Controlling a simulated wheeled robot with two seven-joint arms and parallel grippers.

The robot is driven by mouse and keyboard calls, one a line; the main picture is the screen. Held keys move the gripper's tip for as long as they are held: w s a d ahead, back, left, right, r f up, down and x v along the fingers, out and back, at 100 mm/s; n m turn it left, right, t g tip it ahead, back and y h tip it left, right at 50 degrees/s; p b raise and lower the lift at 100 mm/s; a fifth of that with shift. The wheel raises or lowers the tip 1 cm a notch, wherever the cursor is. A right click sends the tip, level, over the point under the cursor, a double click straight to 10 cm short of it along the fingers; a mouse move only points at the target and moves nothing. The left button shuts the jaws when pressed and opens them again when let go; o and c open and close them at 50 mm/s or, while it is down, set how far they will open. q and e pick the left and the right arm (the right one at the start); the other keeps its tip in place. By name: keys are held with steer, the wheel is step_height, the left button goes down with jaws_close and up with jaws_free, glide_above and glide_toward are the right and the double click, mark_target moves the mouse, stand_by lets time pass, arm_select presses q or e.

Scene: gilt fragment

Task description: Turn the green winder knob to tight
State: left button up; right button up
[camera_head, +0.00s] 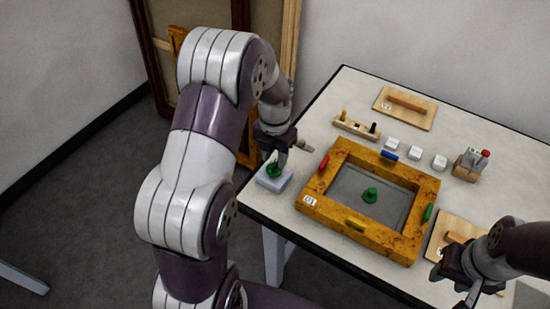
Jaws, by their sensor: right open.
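A green knob (273,169) sits on a pale block (274,181) at the table's left corner. A second green knob-like piece (370,195) stands on the grey panel inside the wooden frame. I cannot tell from this view which one is the winder knob or where it is set. My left gripper (289,156) is just above and beside the knob on the pale block. Its fingers are small here, and I cannot tell whether they touch the knob. My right gripper (484,293) is open at the lower right, near the table's front edge, away from both green pieces.
The wooden frame (317,209) carries red, blue, yellow and green pieces on its sides. Behind it are several white cubes (416,153), a peg rack (356,128) and a wooden board (405,107). A small holder (469,165) stands right; another board (459,229) lies by my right gripper.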

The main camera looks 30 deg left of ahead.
arm_select(q)
steer(key=shift+f, duration=0.8)
steer(key=shift+c, duration=0.3)
jaws_close()
steer(key=shift+r, duration=0.1)
